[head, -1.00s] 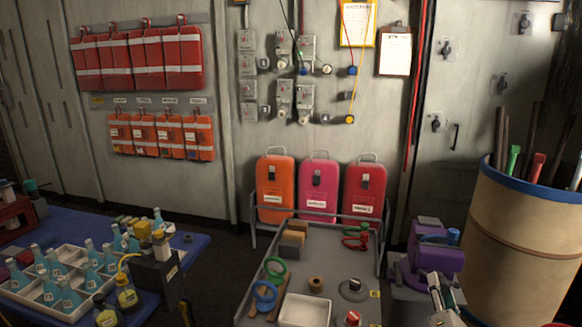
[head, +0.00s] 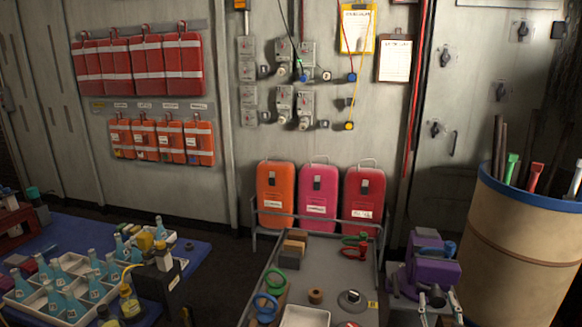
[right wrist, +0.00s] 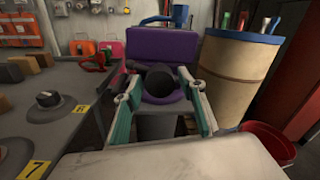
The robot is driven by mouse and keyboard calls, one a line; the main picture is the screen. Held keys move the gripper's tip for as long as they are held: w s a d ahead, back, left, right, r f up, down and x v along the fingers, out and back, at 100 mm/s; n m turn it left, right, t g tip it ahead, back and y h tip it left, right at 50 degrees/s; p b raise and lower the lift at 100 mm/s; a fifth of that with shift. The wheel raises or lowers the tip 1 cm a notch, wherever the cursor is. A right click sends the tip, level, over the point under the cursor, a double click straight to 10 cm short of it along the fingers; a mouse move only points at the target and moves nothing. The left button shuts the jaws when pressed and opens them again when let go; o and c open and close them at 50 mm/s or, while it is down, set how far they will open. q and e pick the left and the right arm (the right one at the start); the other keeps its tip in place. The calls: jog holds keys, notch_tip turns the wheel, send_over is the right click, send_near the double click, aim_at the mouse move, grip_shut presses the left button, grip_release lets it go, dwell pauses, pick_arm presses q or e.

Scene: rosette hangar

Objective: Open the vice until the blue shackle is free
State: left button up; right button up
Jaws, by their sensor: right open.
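The purple vice (head: 432,270) stands right of the grey workbench. The blue shackle (head: 450,249) is at its top, toward the right; part of it also shows behind the vice in the right wrist view (right wrist: 181,16). How the jaws grip it is hidden. My right gripper (head: 437,298) is in front of the vice. In the right wrist view, its open fingers (right wrist: 160,88) point at the vice, one on each side of a dark round knob (right wrist: 160,80) on its front. I cannot tell whether they touch it. My left gripper is not in view.
A tall tan barrel (head: 525,240) with rods stands close on the right. A red bucket (right wrist: 268,143) is low beside it. The grey workbench (head: 335,265) on the left carries rings, blocks and a dark knob (head: 352,298). Orange, pink and red cases stand behind.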

grip_shut()
jog(key=m+b, duration=0.1)
jog(key=m, duration=0.2)
jog(key=shift+f, duration=0.1)
jog(key=shift+m, duration=0.3)
grip_release()
jog(key=shift+s, duration=0.1)
